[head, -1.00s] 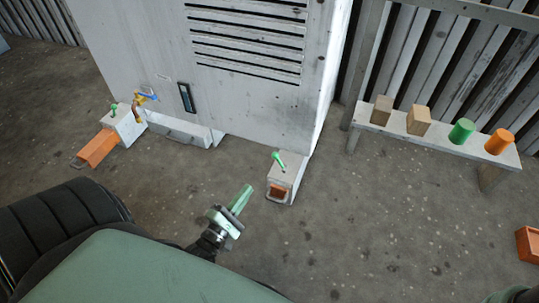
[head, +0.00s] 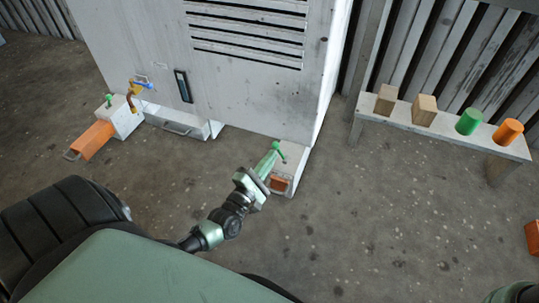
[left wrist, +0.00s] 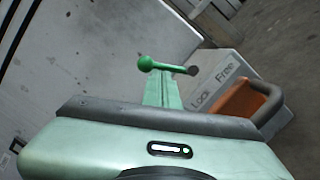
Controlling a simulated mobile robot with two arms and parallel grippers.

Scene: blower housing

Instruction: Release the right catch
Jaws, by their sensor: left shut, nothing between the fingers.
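The right catch is a pale grey box (head: 293,163) at the housing's lower right corner. A green lever (head: 281,152) stands on its top, and an orange drawer (head: 279,184) with a grey handle sits almost fully in its front. My left gripper (head: 270,160) is shut and empty, its fingertips beside the lever. In the left wrist view the lever's round green knob (left wrist: 145,63) shows just beyond the shut fingertips (left wrist: 158,78); contact is unclear. The words "Lock" and "Free" show on the box (left wrist: 222,75) there. My right gripper is out of view.
The left catch (head: 122,118) has its orange drawer (head: 92,139) pulled out. A bench (head: 440,130) at the right carries two wooden blocks, a green cylinder (head: 468,122) and an orange cylinder (head: 508,131). The floor between is clear.

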